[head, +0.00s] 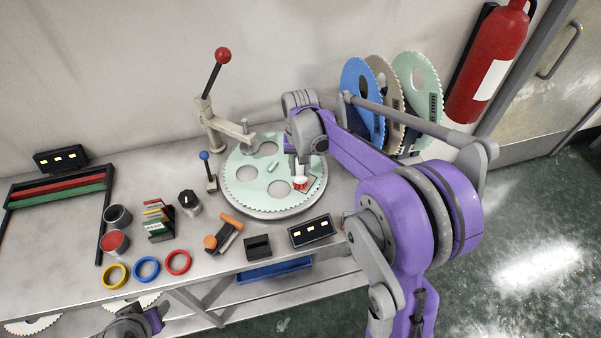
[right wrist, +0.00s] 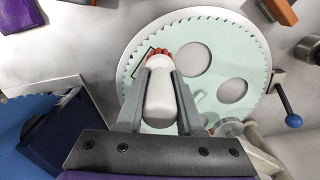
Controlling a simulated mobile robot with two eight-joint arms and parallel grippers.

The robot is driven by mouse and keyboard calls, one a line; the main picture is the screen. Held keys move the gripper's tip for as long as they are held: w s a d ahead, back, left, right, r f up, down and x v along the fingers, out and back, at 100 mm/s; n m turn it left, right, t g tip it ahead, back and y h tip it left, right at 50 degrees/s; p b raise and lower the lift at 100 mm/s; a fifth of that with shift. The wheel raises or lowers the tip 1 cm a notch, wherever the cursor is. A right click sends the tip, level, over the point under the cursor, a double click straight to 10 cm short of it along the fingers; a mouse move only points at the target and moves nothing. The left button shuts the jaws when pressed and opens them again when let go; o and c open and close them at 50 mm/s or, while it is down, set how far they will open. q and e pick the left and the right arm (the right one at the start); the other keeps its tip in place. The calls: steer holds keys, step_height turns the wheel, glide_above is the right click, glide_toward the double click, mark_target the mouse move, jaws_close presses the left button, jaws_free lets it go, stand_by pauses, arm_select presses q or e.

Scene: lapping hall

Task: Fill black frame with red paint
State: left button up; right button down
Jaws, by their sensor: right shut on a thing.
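My right gripper (head: 300,180) is shut on a white bottle (right wrist: 158,100) with a red ridged top; the right wrist view shows the gripper's two grey fingers (right wrist: 158,85) along its sides. In the head view only the bottle's red and white end (head: 299,183) shows. A small black-outlined frame (right wrist: 141,64) lies on the pale green toothed disc (head: 240,185), beside the red top. It also shows in the head view (head: 313,184), partly covered. I cannot tell whether bottle and disc touch, or see paint inside. My left gripper (head: 130,328) is partly cut off at the bottom edge.
A red-knobbed lever (head: 215,80) and a blue-knobbed lever (head: 207,170) stand near the disc. Cups (head: 115,242), coloured rings (head: 147,268), an orange-handled tool (head: 228,230) and a black block (head: 258,247) occupy the front. Toothed discs (head: 362,95) stand behind my right arm.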

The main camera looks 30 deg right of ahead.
step_height(320, 180, up, 3)
steer(key=shift+a+f+p, duration=0.1)
steer(key=shift+a+p, duration=0.05)
steer(key=shift+p, duration=0.35)
steer(key=shift+r+p, duration=0.35)
steer(key=shift+r, duration=0.55)
arm_select(q)
steer(key=r, duration=0.2)
steer(key=shift+w+a+r, duration=0.2)
steer(key=shift+w+r, duration=0.05)
steer(key=shift+r, duration=0.15)
arm_select(e)
steer(key=shift+s, duration=0.1)
